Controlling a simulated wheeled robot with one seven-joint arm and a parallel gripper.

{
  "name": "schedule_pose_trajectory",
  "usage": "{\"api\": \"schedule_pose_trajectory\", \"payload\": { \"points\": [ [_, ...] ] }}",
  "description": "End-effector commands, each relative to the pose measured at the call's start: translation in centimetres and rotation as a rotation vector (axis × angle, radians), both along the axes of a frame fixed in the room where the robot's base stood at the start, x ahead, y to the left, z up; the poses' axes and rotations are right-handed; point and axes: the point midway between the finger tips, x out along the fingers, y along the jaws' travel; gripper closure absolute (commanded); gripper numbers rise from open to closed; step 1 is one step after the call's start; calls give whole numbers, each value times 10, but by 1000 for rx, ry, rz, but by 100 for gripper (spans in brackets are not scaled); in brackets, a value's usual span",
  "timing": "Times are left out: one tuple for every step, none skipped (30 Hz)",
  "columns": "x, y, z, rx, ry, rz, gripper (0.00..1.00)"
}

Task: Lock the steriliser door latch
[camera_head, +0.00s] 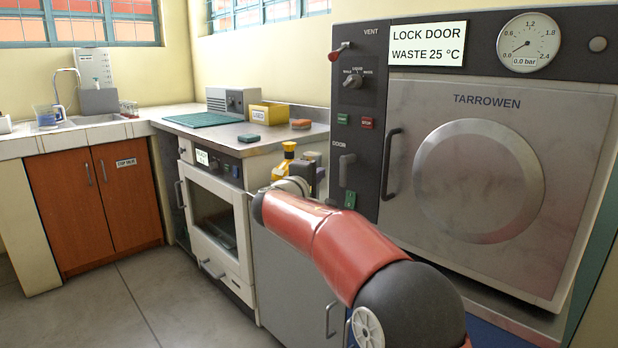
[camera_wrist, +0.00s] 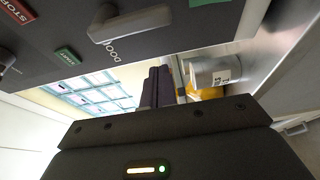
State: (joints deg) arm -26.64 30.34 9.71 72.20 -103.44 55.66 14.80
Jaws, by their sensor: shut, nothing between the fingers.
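The steriliser (camera_head: 500,100) stands at the right, and its door (camera_head: 570,130) looks closed in its frame. The door latch is a grey lever (camera_head: 345,172) under the word DOOR on the dark panel, and its arm hangs down. The latch (camera_wrist: 130,24) also shows at the top of the wrist view. My gripper (camera_head: 318,175) is to the left of the panel, partly hidden by my arm. Its dark fingers (camera_wrist: 157,85) are together with nothing between them. In the wrist view they are apart from the latch.
A door handle (camera_head: 390,163) stands out right of the latch. A green button (camera_head: 349,200) is below the latch. A yellow object (camera_head: 288,151) is close by my gripper on the left. The counter (camera_head: 265,140) and an oven-like unit (camera_head: 213,217) are further left.

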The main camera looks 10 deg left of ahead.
Motion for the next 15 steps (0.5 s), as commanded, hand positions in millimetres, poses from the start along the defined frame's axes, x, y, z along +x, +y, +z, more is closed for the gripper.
{"api": "schedule_pose_trajectory", "payload": {
  "points": [
    [9, -4, 1, -1, 1, -2, 100],
    [8, -6, 2, 0, 0, -1, 100],
    [2, -10, 1, -1, -1, -1, 100],
    [0, -14, 1, -2, 0, -1, 100],
    [-3, -16, 1, -1, -1, -1, 100],
    [-6, -20, 1, -1, -1, -1, 100],
    [-8, -22, 1, -2, 0, -1, 100],
    [-9, -24, 1, -2, 1, 0, 100],
    [-11, -27, 0, -2, 1, 0, 100],
    [-13, -29, 0, -1, -1, 0, 100],
    [-14, -31, 1, -1, -1, 0, 100],
    [-15, -32, 0, -2, 0, 0, 100],
    [-16, -33, 0, -2, 1, 0, 100],
    [-17, -34, 0, -2, 1, 0, 100],
    [-17, -34, 0, -2, 1, 0, 100]
  ]
}}
